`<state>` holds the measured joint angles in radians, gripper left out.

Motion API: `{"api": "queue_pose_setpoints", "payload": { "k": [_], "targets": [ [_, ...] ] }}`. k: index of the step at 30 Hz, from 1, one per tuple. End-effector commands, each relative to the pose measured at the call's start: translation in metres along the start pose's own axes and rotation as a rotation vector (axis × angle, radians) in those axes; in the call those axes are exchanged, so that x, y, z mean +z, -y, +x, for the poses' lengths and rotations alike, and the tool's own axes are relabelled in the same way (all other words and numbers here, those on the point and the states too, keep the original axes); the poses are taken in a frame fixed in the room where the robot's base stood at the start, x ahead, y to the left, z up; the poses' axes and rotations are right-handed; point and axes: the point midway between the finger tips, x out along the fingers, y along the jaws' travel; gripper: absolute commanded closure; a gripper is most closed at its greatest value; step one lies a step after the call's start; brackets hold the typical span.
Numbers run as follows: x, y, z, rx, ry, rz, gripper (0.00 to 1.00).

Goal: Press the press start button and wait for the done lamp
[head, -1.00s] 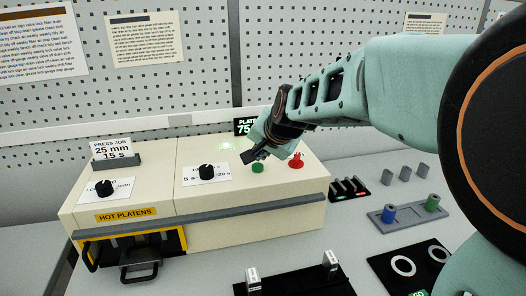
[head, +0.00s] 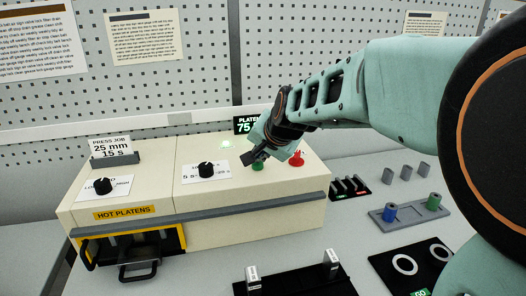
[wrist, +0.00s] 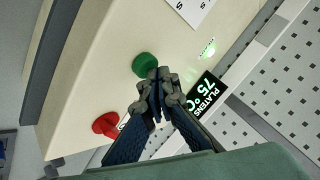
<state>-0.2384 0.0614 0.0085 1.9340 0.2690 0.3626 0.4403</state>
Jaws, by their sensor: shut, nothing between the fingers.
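The cream press (head: 250,215) stands on the bench, with a green button (head: 258,167) and a red button (head: 297,159) on its top. My gripper (head: 254,156) is shut and empty, with its tips just above and beside the green button. In the wrist view, the green button (wrist: 145,65) lies just past the closed fingertips (wrist: 158,92); I cannot tell if they touch it. The red button (wrist: 106,124) is to the lower left. A green light (head: 226,143) glows on the press top, also in the wrist view (wrist: 208,47); its label is unreadable.
A platen display (wrist: 207,90) reads 75 °C. Two dials (head: 206,169) and a job card (head: 112,149) reading 25 mm, 15 s are on the press. A yellow-framed opening (head: 130,246) is at its front left. Racks (head: 415,213) with small parts lie right.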

Motion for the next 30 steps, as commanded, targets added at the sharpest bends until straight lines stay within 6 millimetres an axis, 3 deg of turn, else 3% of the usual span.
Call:
{"api": "queue_pose_setpoints", "payload": {
  "k": [30],
  "targets": [
    [-0.0006,0.0010,-0.0014,0.001,0.001,0.000,1.00]
  ]
}}
